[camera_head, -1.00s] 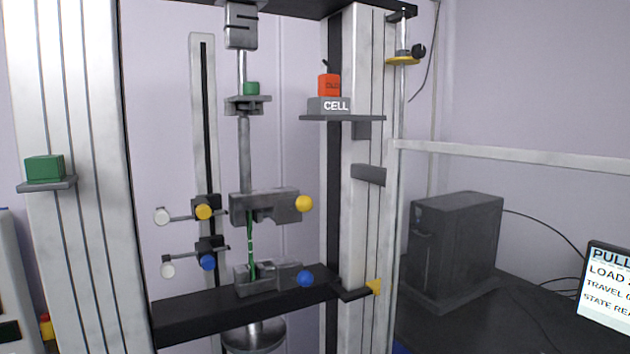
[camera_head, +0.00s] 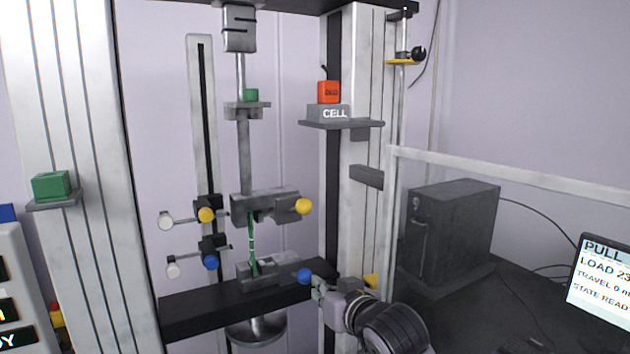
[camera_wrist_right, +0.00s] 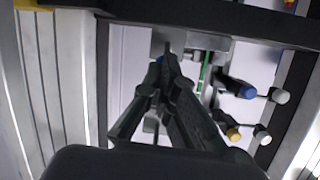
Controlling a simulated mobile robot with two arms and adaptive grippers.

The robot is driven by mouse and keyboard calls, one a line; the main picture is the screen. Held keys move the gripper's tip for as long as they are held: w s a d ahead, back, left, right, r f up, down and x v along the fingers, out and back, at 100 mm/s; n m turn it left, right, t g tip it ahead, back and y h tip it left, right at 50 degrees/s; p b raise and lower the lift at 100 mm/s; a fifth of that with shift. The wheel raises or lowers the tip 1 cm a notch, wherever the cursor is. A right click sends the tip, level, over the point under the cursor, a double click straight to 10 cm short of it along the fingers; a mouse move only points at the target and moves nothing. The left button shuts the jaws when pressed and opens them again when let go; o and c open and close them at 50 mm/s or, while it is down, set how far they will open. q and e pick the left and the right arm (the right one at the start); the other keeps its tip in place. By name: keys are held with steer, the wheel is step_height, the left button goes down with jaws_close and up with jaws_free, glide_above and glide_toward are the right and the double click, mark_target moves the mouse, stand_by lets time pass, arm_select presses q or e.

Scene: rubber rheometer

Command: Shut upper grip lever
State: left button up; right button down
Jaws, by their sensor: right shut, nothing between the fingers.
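The upper grip (camera_head: 265,206) is a dark grey clamp on the machine's vertical rod, and its lever ends in a yellow ball (camera_head: 304,206) sticking out to the right. A thin green strip (camera_head: 252,243) runs between it and the lower grip (camera_head: 258,274). The lower lever has a blue ball (camera_head: 305,276). My right gripper (camera_head: 316,284) is shut and empty, just right of the blue ball and below the yellow one; I cannot tell whether it touches the blue ball. In the wrist view, its fingers (camera_wrist_right: 168,50) partly hide the blue ball. My left gripper is out of view.
Two white-ended side arms with yellow (camera_head: 206,215) and blue (camera_head: 211,262) knobs stand left of the grips. A black crossbeam (camera_head: 235,305) lies under the lower grip. The right column (camera_head: 372,235) stands close to my right arm. A shelf (camera_head: 342,124) carries the CELL block.

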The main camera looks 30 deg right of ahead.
steer(key=s+r+t, duration=0.2)
steer(key=r, duration=0.8)
steer(key=s+d+r+m+t, duration=0.1)
steer(key=s+r+t, duration=0.1)
steer(key=r, duration=0.9)
steer(key=shift+s+r+t, duration=0.3)
steer(key=shift+s+t, duration=0.1)
steer(key=shift+s, duration=0.1)
steer(key=shift+w+p, duration=0.2)
steer(key=shift+p, duration=0.1)
steer(key=r+p, duration=0.2)
steer(key=p, duration=0.3)
glide_above(298, 207)
steer(key=s+d, duration=0.1)
steer(key=d, duration=0.3)
steer(key=f, duration=0.2)
steer(key=a+f+p, duration=0.1)
steer(key=f, duration=0.1)
steer(key=shift+s+f, duration=0.2)
steer(key=shift+f, duration=0.1)
steer(key=shift+a, duration=0.1)
